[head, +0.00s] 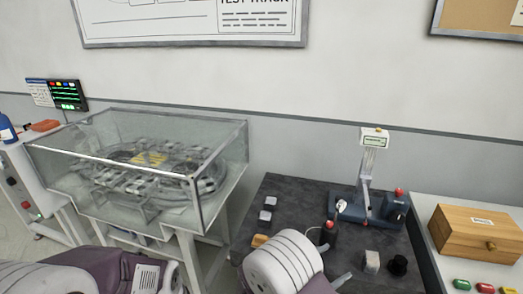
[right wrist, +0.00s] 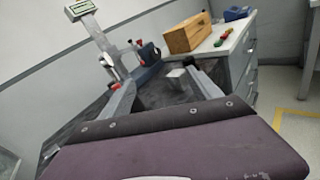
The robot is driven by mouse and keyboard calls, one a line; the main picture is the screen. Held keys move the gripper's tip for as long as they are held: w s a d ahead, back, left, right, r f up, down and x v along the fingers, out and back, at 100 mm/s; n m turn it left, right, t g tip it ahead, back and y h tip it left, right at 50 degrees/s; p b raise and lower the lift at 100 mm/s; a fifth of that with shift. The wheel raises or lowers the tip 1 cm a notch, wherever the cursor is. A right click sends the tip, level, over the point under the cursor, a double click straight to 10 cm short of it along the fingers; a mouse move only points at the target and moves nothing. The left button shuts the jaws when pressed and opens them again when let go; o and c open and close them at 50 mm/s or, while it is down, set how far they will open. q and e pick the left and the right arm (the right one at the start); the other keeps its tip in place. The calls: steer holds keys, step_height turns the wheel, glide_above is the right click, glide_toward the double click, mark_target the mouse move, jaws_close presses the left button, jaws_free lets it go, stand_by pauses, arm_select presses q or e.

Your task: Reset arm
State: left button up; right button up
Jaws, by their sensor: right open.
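My right gripper (head: 334,265) is over the front of the dark bench mat (head: 290,192) in the head view, partly hidden behind my own white arm link. In the right wrist view its two grey fingers stand apart with nothing held between them, so the right gripper (right wrist: 165,90) is open and empty. A small grey block (head: 372,261) lies on the mat to the right of the fingers, apart from them. My left arm comes in at the lower left of the head view, but its gripper does not show.
A glass case (head: 222,150) over a ring track stands left of the bench. A blue-based measuring stand (head: 366,200) is at the mat's back right. Small blocks (head: 265,215) and a black knob (head: 397,265) lie on the mat. A wooden box (head: 460,238) stands on the right cabinet.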

steer(key=s+d+m+g+y, duration=0.5)
steer(key=s+d+m+g, duration=0.65)
steer(key=s, duration=0.35)
steer(key=s+a+f+m+y+p, duration=0.1)
steer(key=s+a+f+m+y, duration=0.3)
steer(key=a+m+y, duration=0.3)
steer(key=w+a+f+m+t+y, duration=0.1)
steer(key=w+a+m+t+y, duration=0.2)
steer(key=w+a+t, duration=0.1)
steer(key=shift+w+a, duration=0.7)
steer(key=shift+w, duration=0.35)
